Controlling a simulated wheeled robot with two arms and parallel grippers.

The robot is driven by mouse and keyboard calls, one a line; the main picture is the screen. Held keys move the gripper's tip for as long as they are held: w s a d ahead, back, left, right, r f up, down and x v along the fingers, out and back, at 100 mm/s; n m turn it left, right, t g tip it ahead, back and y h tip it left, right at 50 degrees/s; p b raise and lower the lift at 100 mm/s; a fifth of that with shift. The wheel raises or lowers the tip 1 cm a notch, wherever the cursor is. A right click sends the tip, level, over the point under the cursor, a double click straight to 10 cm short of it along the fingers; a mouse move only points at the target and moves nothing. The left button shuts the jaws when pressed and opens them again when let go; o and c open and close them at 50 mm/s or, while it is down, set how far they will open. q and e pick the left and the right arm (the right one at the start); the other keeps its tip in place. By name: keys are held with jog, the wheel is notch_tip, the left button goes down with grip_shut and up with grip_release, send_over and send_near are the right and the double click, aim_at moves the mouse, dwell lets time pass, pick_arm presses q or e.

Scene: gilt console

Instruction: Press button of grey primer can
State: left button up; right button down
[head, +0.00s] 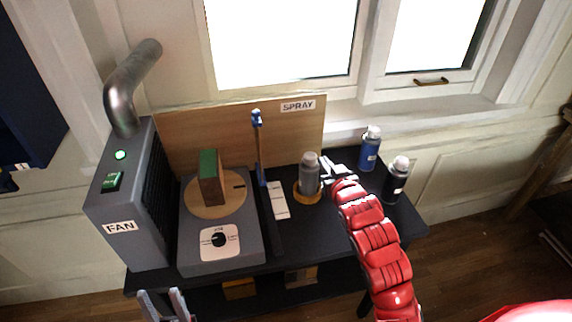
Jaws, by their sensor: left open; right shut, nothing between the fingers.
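The grey primer can (309,178) stands upright on a round yellow base (298,196) on the dark table, with its light grey top (310,157) uppermost. My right gripper (326,165) is shut and empty, its fingertips close by the right side of the can's top. I cannot tell whether they touch it. The red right arm comes up from the lower right. My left gripper (163,298) is open and empty at the bottom edge, in front of the table and well away from the can.
A blue can (369,154) and a black can (396,182) stand to the right. On the left are a grey fan box (130,220) with a green light and a turntable unit (190,240) bearing a green-topped block (209,178).

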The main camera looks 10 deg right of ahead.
dwell(0.6)
jog(key=shift+r+b, duration=0.65)
jog(key=shift+b, duration=0.4)
jog(key=shift+w+a, duration=0.1)
jog(key=shift+w, duration=0.05)
